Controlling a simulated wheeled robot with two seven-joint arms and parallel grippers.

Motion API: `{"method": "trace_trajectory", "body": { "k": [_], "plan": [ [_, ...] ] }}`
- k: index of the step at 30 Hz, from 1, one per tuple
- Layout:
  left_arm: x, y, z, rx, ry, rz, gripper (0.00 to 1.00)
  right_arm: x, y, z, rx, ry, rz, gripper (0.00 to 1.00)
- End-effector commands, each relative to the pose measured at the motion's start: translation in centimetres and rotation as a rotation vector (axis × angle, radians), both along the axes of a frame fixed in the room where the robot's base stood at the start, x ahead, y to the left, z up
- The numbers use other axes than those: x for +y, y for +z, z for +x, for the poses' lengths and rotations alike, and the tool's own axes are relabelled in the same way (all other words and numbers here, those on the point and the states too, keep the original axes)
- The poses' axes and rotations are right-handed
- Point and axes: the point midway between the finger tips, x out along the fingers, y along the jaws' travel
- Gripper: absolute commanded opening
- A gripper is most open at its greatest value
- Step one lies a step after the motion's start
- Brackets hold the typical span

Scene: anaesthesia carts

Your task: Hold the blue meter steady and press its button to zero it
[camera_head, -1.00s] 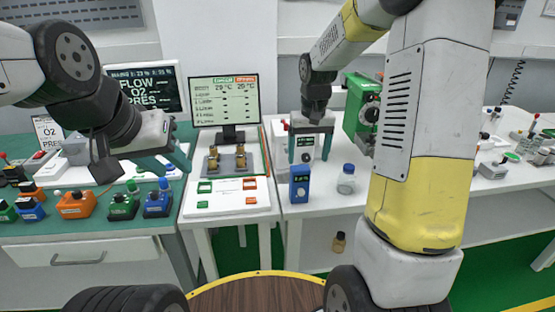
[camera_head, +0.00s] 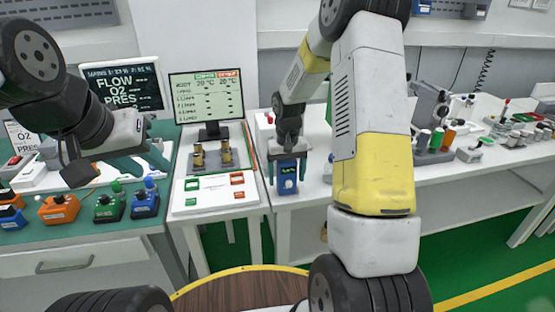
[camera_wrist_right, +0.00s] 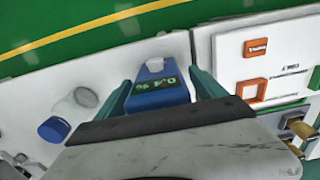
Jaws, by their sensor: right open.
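The blue meter (camera_head: 287,186) stands upright near the front edge of the white table, with a small display and a pale round spot on its front. In the right wrist view the meter (camera_wrist_right: 160,98) shows green digits and a pale block at its far end. My right gripper (camera_head: 287,176) is open and lowered over the meter, one teal finger on each side. In the wrist view small gaps seem to remain between fingers and meter; contact is unclear. My left gripper (camera_head: 143,163) is open and empty, above the green table at the left.
A white panel (camera_head: 214,197) with green and red frames lies left of the meter. Orange (camera_head: 59,208), green (camera_head: 109,206) and blue (camera_head: 145,204) devices stand on the green table. A blue-capped bottle (camera_wrist_right: 54,130) is near the meter in the wrist view.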

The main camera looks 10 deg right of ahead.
Motion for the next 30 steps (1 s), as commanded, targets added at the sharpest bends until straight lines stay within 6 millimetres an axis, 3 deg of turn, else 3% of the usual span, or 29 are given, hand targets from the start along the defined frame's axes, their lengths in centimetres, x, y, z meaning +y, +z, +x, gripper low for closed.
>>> {"method": "trace_trajectory", "body": {
  "k": [7,8,18,20,30],
  "plan": [
    [0.00,0.00,0.00,0.000,0.000,0.000,0.36,0.00,-0.10,-0.01,0.000,0.000,0.000,0.80],
    [0.00,0.00,0.00,0.000,0.000,0.000,0.36,0.00,-0.10,-0.01,0.000,0.000,0.000,0.76],
    [0.00,0.00,0.00,0.000,0.000,0.000,0.36,0.02,-0.06,0.00,0.000,0.000,0.000,0.09],
    [0.00,0.00,0.00,0.000,0.000,0.000,0.36,0.01,-0.06,0.00,0.000,0.000,0.000,0.00],
    [0.00,0.00,0.00,0.000,0.000,0.000,0.36,0.02,-0.04,0.02,-0.001,0.000,0.000,0.00]
  ]
}}
